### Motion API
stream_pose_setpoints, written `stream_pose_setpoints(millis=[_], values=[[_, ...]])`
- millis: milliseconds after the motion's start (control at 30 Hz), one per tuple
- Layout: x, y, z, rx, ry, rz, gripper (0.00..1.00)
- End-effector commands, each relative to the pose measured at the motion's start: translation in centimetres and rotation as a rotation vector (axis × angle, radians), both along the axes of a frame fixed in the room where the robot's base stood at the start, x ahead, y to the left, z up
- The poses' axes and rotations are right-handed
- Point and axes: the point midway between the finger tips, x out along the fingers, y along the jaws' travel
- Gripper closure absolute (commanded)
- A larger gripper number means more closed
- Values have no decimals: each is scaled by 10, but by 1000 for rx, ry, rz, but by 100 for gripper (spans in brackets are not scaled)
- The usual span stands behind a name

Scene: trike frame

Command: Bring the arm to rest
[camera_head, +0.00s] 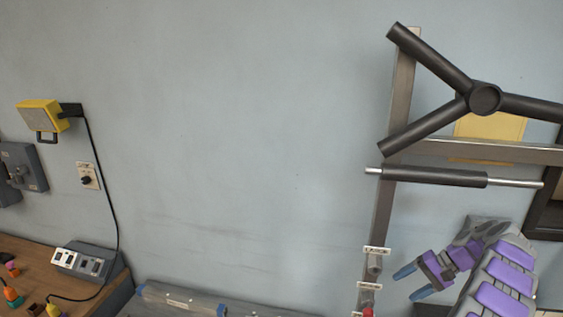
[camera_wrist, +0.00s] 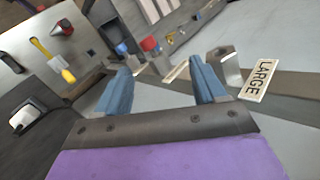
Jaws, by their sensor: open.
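My gripper (camera_head: 410,283) is at the lower right of the head view, its blue fingers pointing left towards the upright metal post (camera_head: 381,215). The purple and grey arm is bent and comes in from the lower right edge. In the wrist view the two blue fingers (camera_wrist: 162,82) stand well apart with nothing held between them. The dark trike frame tubes (camera_head: 430,57) are above the arm in the head view.
A dark cylinder with a bright rod (camera_head: 435,178) crosses the post above my gripper. Small labelled holders (camera_head: 374,265) sit on the post near the fingers. A yellow lamp (camera_head: 40,115) hangs on the left wall above a wooden bench (camera_head: 35,259). The middle wall area is clear.

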Motion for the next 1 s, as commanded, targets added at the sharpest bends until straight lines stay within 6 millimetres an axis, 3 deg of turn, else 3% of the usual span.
stream_pose_setpoints(millis=[267, 467, 733, 1000], values=[[-8, 90, 40, -17, 4, 113, 30], [-34, 152, 61, -59, 19, 201, 30], [-93, 222, 75, -154, 43, 319, 30], [-169, 269, 70, -290, 62, 422, 30]])
